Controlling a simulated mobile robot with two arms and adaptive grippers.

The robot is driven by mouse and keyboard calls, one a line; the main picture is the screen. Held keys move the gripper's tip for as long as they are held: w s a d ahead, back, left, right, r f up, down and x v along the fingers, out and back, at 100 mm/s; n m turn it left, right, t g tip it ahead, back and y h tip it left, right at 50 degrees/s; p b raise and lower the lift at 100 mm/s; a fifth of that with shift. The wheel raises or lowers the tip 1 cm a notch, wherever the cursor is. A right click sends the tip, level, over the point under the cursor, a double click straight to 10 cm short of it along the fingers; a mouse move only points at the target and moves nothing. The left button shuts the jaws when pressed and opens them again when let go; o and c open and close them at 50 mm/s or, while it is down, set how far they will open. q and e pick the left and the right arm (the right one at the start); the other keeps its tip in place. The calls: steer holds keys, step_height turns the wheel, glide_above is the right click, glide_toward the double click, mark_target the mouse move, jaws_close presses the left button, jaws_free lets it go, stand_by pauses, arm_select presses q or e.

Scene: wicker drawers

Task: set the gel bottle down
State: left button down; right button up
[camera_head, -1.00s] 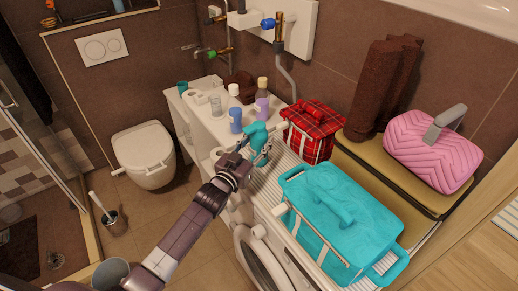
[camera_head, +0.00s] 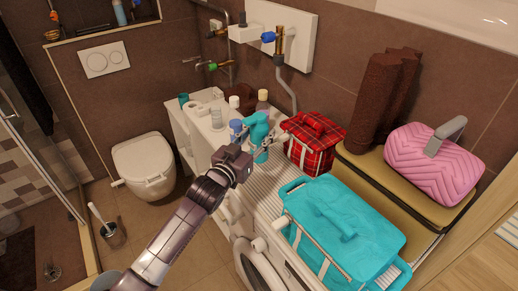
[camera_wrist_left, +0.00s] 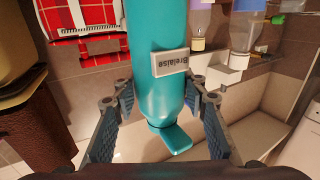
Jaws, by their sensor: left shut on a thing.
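The teal gel bottle (camera_head: 260,121) is in my left gripper (camera_head: 260,139), over the white counter by the red plaid bag. In the left wrist view the bottle (camera_wrist_left: 157,45) fills the middle, with a pale label and a teal cap at the lower end of the picture. The left gripper's fingers (camera_wrist_left: 160,100) are closed on both sides of it. In the head view the bottle looks nearly upright. I cannot tell whether its base touches the surface. My right gripper is not in view.
A red plaid bag (camera_head: 312,146) stands close on the right of the bottle. A blue bottle (camera_head: 236,128) and several other toiletries stand on its left. A turquoise basket (camera_head: 345,225) is at the front right. Striped surface (camera_head: 270,182) lies bare in front of the bottle.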

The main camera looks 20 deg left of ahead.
arm_select(q)
step_height(320, 180, up, 12)
steer(key=shift+f+b, duration=0.1)
steer(key=shift+b, duration=0.3)
steer(key=shift+s+d, duration=0.1)
steer(key=shift+s, duration=0.05)
steer(key=s+d+f, duration=0.3)
steer(key=s+f, duration=0.5)
steer(key=s, duration=0.3)
steer(key=s+a+f+n+y, duration=0.1)
steer(key=s+f, duration=0.1)
steer(key=s, duration=0.8)
steer(key=s+a+f+n+y, duration=0.1)
steer(key=s+f+y, duration=0.1)
steer(key=s, duration=0.8)
steer(key=shift+s+a+f, duration=0.15)
steer(key=shift+f, duration=0.5)
